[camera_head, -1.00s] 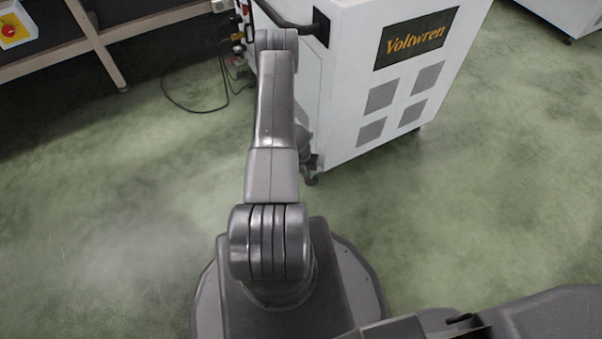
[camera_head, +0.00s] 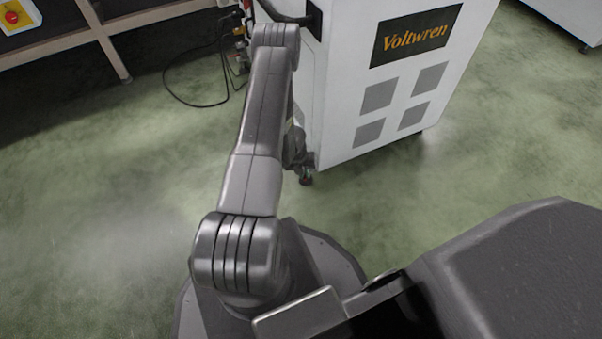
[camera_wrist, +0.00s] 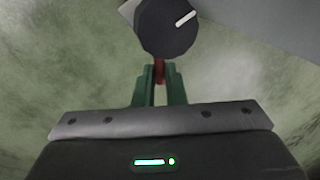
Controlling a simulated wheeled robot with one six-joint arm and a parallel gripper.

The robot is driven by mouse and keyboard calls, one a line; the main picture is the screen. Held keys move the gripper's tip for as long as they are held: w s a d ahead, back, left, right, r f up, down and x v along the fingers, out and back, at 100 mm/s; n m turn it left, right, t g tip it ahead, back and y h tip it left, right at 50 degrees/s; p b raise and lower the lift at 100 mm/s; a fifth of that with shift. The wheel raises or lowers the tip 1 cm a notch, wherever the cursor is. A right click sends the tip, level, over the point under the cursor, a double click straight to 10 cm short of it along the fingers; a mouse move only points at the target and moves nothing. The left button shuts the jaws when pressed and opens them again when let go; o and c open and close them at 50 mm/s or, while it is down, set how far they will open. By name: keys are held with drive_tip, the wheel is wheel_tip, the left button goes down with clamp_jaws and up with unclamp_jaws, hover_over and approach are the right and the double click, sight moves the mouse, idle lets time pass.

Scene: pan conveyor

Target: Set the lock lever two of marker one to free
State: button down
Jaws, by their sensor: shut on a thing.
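My gripper (camera_wrist: 159,77) shows in the wrist view with its green fingers shut on a small red lever (camera_wrist: 159,71). Only the part of the lever between the fingers shows. Right beyond the fingertips is a dark round caster wheel (camera_wrist: 165,28) with a white mark on its face. In the head view a caster (camera_head: 306,177) sits under the near lower corner of the white Voltwren cabinet (camera_head: 345,110). My arm reaches down beside that corner and hides most of the gripper there. The lever's exact position and any marker label cannot be read.
A shelf frame (camera_head: 115,55) with a yellow box and red knob (camera_head: 18,15) stands at upper left. A black cable (camera_head: 195,104) lies on the floor beside the cabinet. Another white unit (camera_head: 572,18) stands at upper right. Green floor is clear on both sides.

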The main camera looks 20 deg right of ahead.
drive_tip(key=c, duration=1.5)
unclamp_jaws()
wheel_tip(320, 180, up, 14)
drive_tip(key=w+a+p, duration=0.1)
drive_tip(key=a+p, duration=0.1)
drive_tip(key=p, duration=0.5)
drive_tip(key=shift+a+f, duration=0.2)
drive_tip(key=shift+w, duration=0.1)
drive_tip(key=f+b, duration=0.2)
drive_tip(key=f, duration=0.2)
drive_tip(key=s+d+f+b, duration=0.1)
drive_tip(key=f+b, duration=0.1)
drive_tip(key=f, duration=0.3)
drive_tip(key=d+f+b, duration=0.1)
drive_tip(key=f+b, duration=0.2)
drive_tip(key=f, duration=0.1)
drive_tip(key=shift+s+d+f, duration=0.15)
drive_tip(key=shift+d+f, duration=0.05)
drive_tip(key=shift+f, duration=0.15)
